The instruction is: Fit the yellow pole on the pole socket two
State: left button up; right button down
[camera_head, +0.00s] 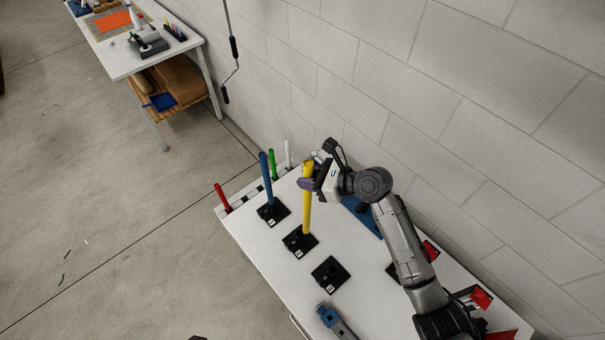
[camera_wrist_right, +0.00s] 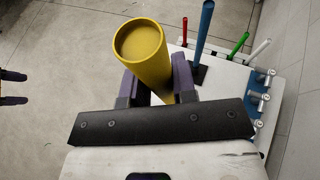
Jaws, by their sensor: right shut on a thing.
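The yellow pole (camera_head: 307,205) stands about upright, with its lower end at a black socket block (camera_head: 299,243) on the white table. I cannot tell whether it is fully seated. My right gripper (camera_head: 310,183) is shut on the pole's upper part. In the right wrist view, the pole (camera_wrist_right: 142,50) rises between the purple finger pads of the right gripper (camera_wrist_right: 158,85), and its lower end is hidden. My left gripper (camera_wrist_right: 14,88) appears as two separated dark prongs at the left edge of that view, empty.
A blue pole (camera_head: 266,180) stands in the neighbouring socket. An empty black socket (camera_head: 330,273) lies nearer. Red (camera_head: 222,196), green (camera_head: 273,163) and white (camera_head: 288,153) poles stand in a rack at the table's far end. A blue-grey tool (camera_head: 335,322) lies at the front. A wall borders the right.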

aim_at(307, 205)
notch_tip(307, 205, down, 8)
jog(key=w+a+b, duration=0.2)
jog(key=b, duration=0.4)
jog(key=shift+w+a, duration=0.2)
jog(key=shift+w, duration=0.2)
jog(key=shift+r, duration=0.15)
dwell(0.7)
jog(key=shift+d+p, duration=0.15)
jog(key=shift+p, duration=0.4)
jog(key=shift+f, duration=0.2)
